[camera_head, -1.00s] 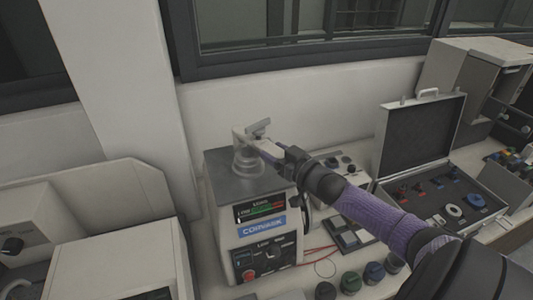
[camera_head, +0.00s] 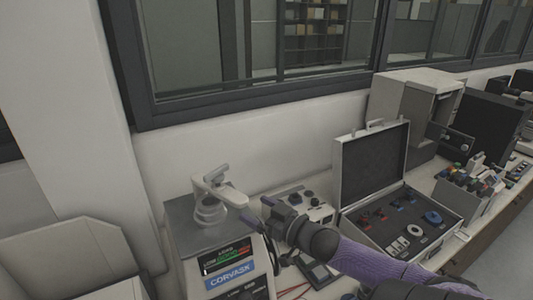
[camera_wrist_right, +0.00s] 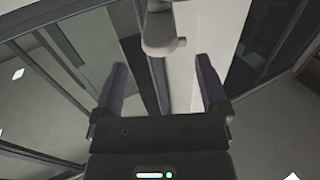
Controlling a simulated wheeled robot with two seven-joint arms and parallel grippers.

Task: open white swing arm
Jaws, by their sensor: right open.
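The white swing arm (camera_head: 226,191) sits on top of the mounting press (camera_head: 185,227), above a round stepped metal piece (camera_head: 210,213). It reaches toward the right in the head view, with a grey lever on its top. My right gripper (camera_head: 258,214) is just right of the arm's free end and looks apart from it. In the right wrist view my open fingers (camera_wrist_right: 163,85) have nothing between them, and the white arm's end (camera_wrist_right: 163,32) shows beyond them at the top. My left gripper is not in view.
An open case (camera_head: 392,215) with small parts stands right of the press. A small white control box (camera_head: 300,203) sits behind my right gripper. A pale machine (camera_head: 70,255) is at the lower left. The wall and window (camera_head: 260,60) stand close behind.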

